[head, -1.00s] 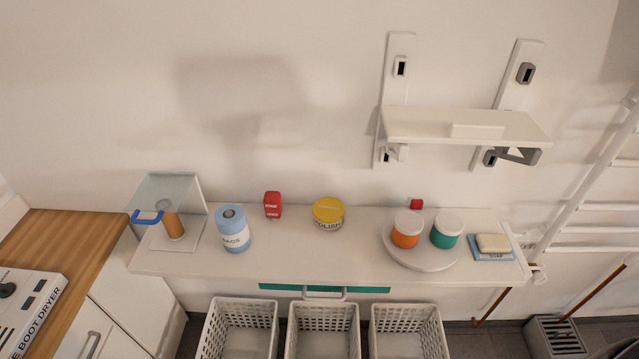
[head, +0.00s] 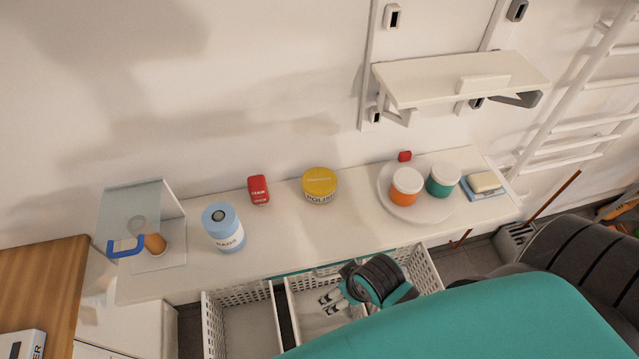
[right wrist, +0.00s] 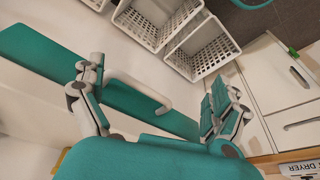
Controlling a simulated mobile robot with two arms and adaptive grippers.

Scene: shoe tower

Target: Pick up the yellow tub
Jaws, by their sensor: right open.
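The yellow tub (head: 320,183), a round tub with a yellow lid and a label reading POLISH, stands upright on the white shelf (head: 284,235), near its middle. My right gripper (head: 333,300) is in front of the shelf and lower in the picture, over the baskets, apart from the tub. In the right wrist view my right gripper (right wrist: 155,98) has its fingers spread wide and empty, with a white handle on a teal front showing between them. A yellow sliver at that view's lower left may be the tub; my arm hides most of it. My left gripper is not in view.
A red box (head: 258,189) and a blue canister (head: 223,228) stand left of the tub. An orange jar (head: 406,186) and a green jar (head: 442,180) stand on a round tray to the right. White baskets (head: 240,325) sit below. A wall shelf (head: 460,76) hangs above right.

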